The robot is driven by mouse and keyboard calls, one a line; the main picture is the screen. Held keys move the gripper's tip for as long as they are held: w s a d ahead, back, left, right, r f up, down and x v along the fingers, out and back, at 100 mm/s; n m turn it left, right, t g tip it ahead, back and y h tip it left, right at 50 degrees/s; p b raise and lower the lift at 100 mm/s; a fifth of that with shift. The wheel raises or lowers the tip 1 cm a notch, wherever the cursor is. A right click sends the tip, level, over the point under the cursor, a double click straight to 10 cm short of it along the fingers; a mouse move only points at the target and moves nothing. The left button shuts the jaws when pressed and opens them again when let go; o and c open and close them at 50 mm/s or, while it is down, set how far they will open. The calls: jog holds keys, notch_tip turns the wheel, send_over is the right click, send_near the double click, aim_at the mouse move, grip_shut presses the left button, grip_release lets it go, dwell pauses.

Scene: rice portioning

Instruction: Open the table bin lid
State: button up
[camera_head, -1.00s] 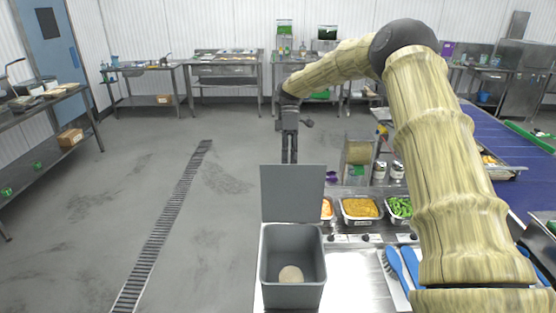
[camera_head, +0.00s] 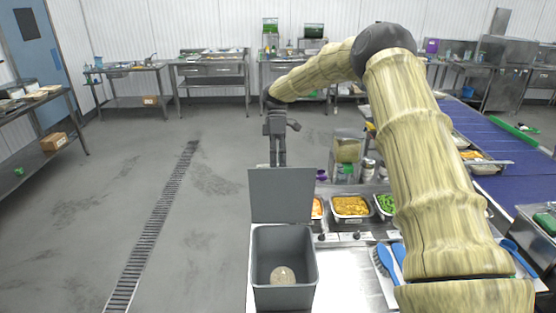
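The grey table bin (camera_head: 284,295) stands at the near left end of the steel table. Its lid (camera_head: 281,195) is upright at the bin's far edge, so the bin is open. A round pale thing (camera_head: 283,275) lies inside the bin. My gripper (camera_head: 277,160) points down just behind and above the lid. Its fingers look close together, but the raised lid lies close in front of their tips. Whether they are shut or touching the lid, I cannot tell.
Food trays, one with yellow-orange food (camera_head: 350,207), stand right of the lid. Blue-handled tools (camera_head: 392,262) lie on the steel table (camera_head: 350,285) at the right, partly under my arm. The floor at the left is free, with a drain grate (camera_head: 150,230).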

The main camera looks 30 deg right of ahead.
jog(key=shift+s+f, duration=0.15)
jog(key=shift+c, duration=1.1)
jog(key=shift+w+d+r, duration=0.15)
jog(key=shift+w+r, duration=0.1)
jog(key=shift+r, duration=0.1)
jog(key=shift+c, duration=0.8)
jog(key=v, duration=1.1)
jog(key=shift+r, duration=0.45)
